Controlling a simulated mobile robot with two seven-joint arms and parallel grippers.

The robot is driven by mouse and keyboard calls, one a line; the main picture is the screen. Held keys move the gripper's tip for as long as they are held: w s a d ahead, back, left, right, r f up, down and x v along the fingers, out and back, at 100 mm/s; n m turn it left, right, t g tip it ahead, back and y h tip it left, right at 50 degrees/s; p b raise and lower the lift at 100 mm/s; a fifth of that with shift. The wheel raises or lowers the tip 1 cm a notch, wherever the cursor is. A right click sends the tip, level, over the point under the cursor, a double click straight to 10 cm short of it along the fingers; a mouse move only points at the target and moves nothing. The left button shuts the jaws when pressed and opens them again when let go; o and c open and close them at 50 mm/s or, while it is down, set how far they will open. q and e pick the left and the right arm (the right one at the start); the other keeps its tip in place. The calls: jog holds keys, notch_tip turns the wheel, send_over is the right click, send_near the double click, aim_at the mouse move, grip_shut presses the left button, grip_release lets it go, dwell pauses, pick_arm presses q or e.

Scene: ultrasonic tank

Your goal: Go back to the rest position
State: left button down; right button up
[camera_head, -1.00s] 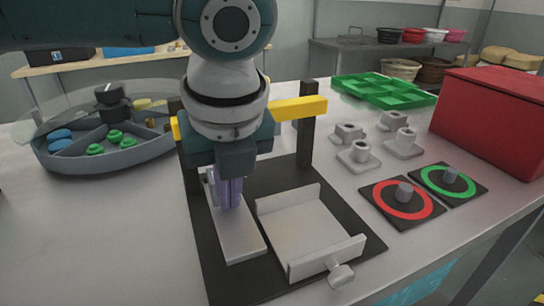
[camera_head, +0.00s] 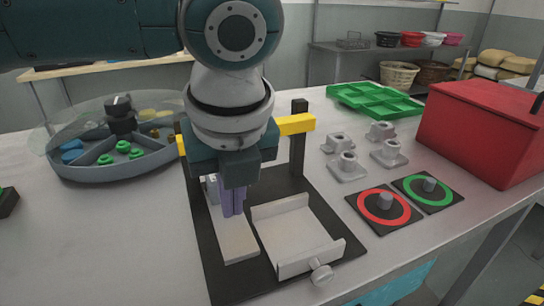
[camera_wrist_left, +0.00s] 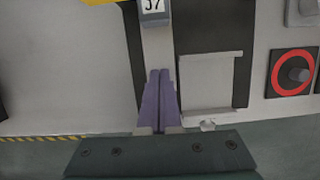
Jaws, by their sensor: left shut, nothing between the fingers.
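My left gripper (camera_head: 233,201) points down over the black base plate (camera_head: 215,262) of the fixture. Its purple fingers are shut with nothing between them. They stand in front of a pale flat strip (camera_head: 232,241) on the plate; I cannot tell whether they touch it. A light grey tray with a knob (camera_head: 293,232) lies to the right on the same plate. My right gripper is not in view.
A yellow bar (camera_head: 295,124) spans black posts behind the gripper. A round divided tray (camera_head: 105,171) stands left, and grey mounts (camera_head: 347,166), red-ringed (camera_head: 384,207) and green-ringed (camera_head: 429,187) pads, a red box (camera_head: 485,130) and a green tray (camera_head: 375,100) right. The table's left front is clear.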

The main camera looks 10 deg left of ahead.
pick_arm(q)
jog(key=a+v, duration=0.1)
jog(key=v, duration=0.5)
jog(key=s+d+n+h+p, duration=0.6)
jog(key=s+d+n, duration=0.4)
jog(key=n, duration=0.1)
jog(key=s+a+n+t+y+p, duration=0.1)
jog(key=s+a+n+y+p, duration=0.1)
jog(key=s+a+n, duration=0.45)
jog(key=s+a+n+y+p, duration=0.2)
jog(key=s+a+n, duration=0.1)
jog(key=a+n, duration=0.65)
notch_tip(320, 180, up, 38)
jog(key=a+p, duration=0.1)
jog(key=p, duration=3.7)
